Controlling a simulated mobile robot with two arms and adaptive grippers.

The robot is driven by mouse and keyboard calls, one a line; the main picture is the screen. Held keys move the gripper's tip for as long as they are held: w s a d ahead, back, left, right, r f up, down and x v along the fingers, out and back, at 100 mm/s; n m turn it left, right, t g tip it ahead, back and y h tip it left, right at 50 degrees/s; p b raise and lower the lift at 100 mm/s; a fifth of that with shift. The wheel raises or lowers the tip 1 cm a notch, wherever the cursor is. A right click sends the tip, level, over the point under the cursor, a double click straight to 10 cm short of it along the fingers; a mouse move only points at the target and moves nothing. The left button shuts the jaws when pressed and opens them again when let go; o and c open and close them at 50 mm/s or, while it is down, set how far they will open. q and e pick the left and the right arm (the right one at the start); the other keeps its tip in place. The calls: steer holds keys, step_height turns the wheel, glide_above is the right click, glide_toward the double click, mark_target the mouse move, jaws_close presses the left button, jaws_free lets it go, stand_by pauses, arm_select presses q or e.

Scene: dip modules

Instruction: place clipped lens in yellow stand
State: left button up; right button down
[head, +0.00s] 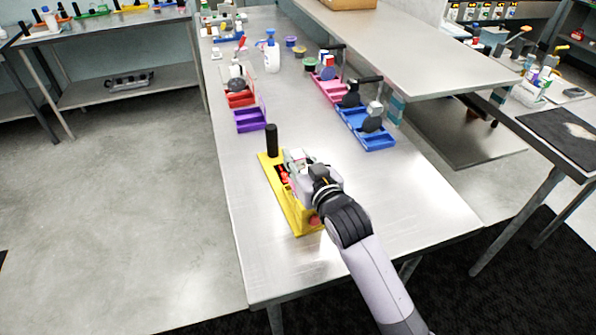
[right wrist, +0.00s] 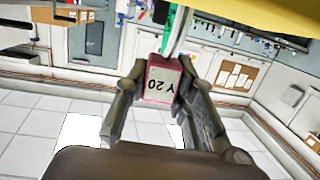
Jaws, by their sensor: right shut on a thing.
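The yellow stand (head: 297,219) lies on the near part of the metal table, with a black upright post (head: 271,141) at its far end. My right gripper (head: 296,168) is over the stand's middle and hides part of it. In the right wrist view my right gripper (right wrist: 158,88) is shut on a small block with a pale face marked "Y 20" and dark pink edges, which looks like the clip of the clipped lens (right wrist: 161,82). The lens itself is hard to make out. Whether the clip touches the stand cannot be told. My left gripper is not in view.
A purple tray (head: 251,120) and a red tray (head: 240,99) stand beyond the yellow stand. Blue trays (head: 376,143) and a pink tray (head: 327,90) line the right side. A white and blue spray bottle (head: 272,56) stands further back. The table's near left part is clear.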

steer(key=shift+f, duration=2.15)
steer(key=shift+f, duration=0.1)
steer(key=c, duration=1.3)
jaws_free()
steer(key=shift+c, duration=0.2)
steer(key=shift+s+d, duration=0.1)
steer(key=shift+s, duration=0.15)
steer(key=b+v, duration=0.1)
steer(key=v, duration=1)
steer(key=shift+s+r, duration=0.25)
